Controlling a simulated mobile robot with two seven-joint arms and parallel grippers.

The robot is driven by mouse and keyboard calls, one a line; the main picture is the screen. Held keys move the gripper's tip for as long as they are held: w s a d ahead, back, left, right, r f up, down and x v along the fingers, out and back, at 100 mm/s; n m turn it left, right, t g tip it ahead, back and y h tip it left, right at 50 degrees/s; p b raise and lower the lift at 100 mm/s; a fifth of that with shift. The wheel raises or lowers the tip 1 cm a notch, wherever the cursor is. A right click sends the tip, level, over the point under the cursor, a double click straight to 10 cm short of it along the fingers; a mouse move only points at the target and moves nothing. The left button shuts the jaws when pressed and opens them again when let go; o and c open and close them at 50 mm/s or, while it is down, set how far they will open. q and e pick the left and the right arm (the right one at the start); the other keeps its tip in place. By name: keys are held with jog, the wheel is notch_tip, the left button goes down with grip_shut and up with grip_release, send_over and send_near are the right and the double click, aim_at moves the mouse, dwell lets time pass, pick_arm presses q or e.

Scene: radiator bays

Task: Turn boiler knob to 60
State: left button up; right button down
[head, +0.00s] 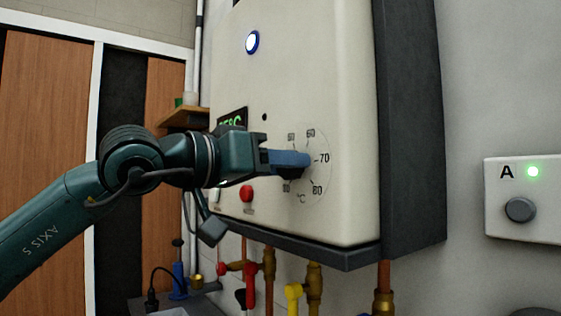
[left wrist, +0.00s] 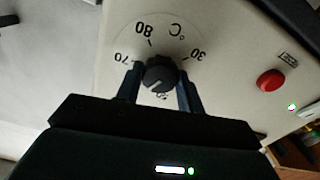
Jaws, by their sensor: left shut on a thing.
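The boiler (head: 310,80) is a cream box on the wall with a round temperature dial marked in °C. Its dark knob (left wrist: 160,74) shows in the left wrist view between my two fingers. A pale line on the knob points to the lower left of that view, and the finger hides the dial mark there. My left gripper (head: 305,160) is shut on the knob, and it also shows in the left wrist view (left wrist: 160,85).
A green display (head: 232,121) is partly hidden behind my left gripper. Pipes and valves hang below. A box marked A (head: 520,185) with a green light is on the right wall.

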pick_arm(q)
jog(key=shift+f, duration=0.15)
dwell(0.4)
jog(key=o, duration=1)
jog(key=b+v, duration=0.3)
jog(key=v, duration=1)
pick_arm(e)
jog(key=shift+a+f+y, duration=0.4)
jog(key=shift+a, duration=0.15)
pick_arm(q)
jog(key=shift+s, duration=0.1)
pick_arm(e)
jog(key=shift+w, duration=0.1)
